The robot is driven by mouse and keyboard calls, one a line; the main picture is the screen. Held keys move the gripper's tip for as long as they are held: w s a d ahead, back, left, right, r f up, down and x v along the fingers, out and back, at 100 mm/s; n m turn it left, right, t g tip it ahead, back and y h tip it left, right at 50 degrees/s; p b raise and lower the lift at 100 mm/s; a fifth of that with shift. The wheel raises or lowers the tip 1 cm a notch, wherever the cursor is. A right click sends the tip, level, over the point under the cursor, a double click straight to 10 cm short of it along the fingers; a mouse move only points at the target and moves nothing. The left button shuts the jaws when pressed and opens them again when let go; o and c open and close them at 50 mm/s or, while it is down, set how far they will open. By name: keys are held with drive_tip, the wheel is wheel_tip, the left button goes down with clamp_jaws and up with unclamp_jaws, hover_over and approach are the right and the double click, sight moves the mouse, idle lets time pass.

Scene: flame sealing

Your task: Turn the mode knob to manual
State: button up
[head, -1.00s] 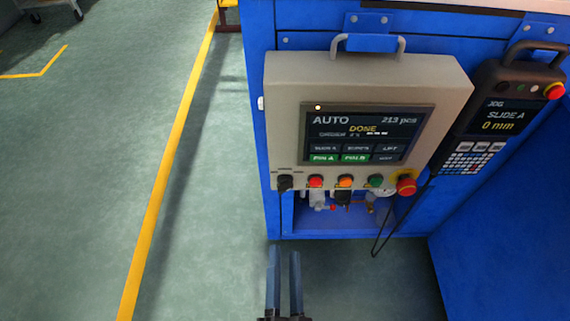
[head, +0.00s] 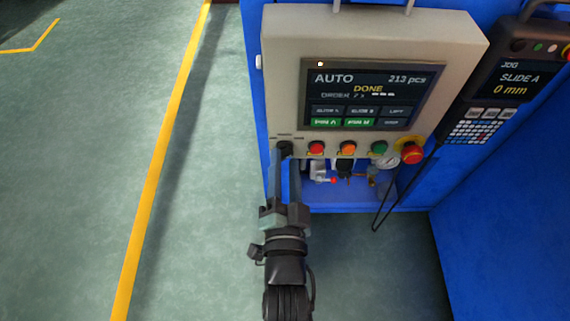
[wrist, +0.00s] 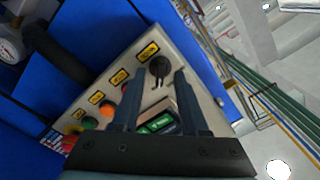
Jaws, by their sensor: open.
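The black mode knob (head: 284,147) is at the lower left of the beige control panel (head: 280,80). In the wrist view the knob (wrist: 159,67) lies between and a little beyond the fingertips, with a yellow label beside it. The panel screen (head: 365,92) reads AUTO and DONE. My gripper (head: 287,163) is open and empty, its two fingers pointing at the knob from below. In the wrist view my gripper (wrist: 156,76) has a finger on each side of the knob, apart from it as far as I can tell.
Right of the knob are a red button (head: 316,148), an orange button (head: 348,149), a green button (head: 379,148) and a red emergency stop (head: 412,153). A JOG pendant (head: 500,85) hangs at the right. Open floor (head: 80,170) lies to the left.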

drive_tip(key=shift+w, duration=0.3)
clamp_jaws()
drive_tip(key=shift+r+n, duration=0.1)
drive_tip(key=shift+n, duration=0.2)
drive_tip(key=n+p, duration=0.2)
drive_tip(key=n, duration=0.1)
drive_tip(key=n+p, duration=0.2)
drive_tip(key=n, duration=0.3)
idle(0.4)
idle(0.4)
